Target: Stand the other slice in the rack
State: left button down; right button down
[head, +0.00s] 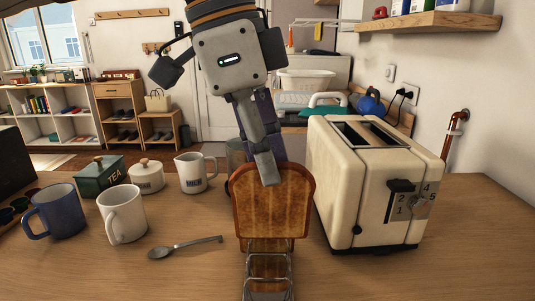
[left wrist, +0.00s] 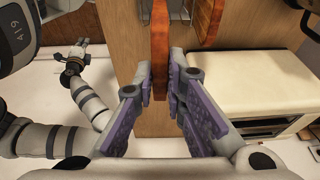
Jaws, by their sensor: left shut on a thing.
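A browned toast slice (head: 272,205) is upright in my left gripper (head: 268,180), which is shut on it. In the left wrist view the held slice (left wrist: 160,50) shows edge-on between the fingers (left wrist: 162,85). The wire rack (head: 268,270) stands on the counter just below the held slice. Another slice (head: 270,245) shows low at the rack, partly hidden by the held slice and the wires. A second slice also shows in the left wrist view (left wrist: 208,20). Whether the held slice touches the rack is unclear. My right gripper (left wrist: 75,60) appears small in the left wrist view; its finger state is unclear.
A cream toaster (head: 375,185) stands close to the right of the held slice. To the left are a spoon (head: 185,247), a white mug (head: 122,214), a blue mug (head: 55,211), a milk jug (head: 196,173), a lidded pot (head: 146,176) and a tea tin (head: 100,176).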

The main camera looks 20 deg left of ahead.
aim_at(265, 217)
pick_arm(q)
jog(key=shift+s+f, duration=0.2)
jog(key=shift+f, duration=0.05)
jog(key=f, duration=0.5)
jog(key=shift+s, duration=0.2)
jog(key=shift+f, duration=1.2)
pick_arm(e)
jog(key=shift+s, duration=0.3)
pick_arm(q)
jog(key=c, duration=1.6)
grip_release()
jog(key=shift+o, duration=0.2)
jog(key=shift+r, duration=0.1)
jog(key=shift+r, duration=3.95)
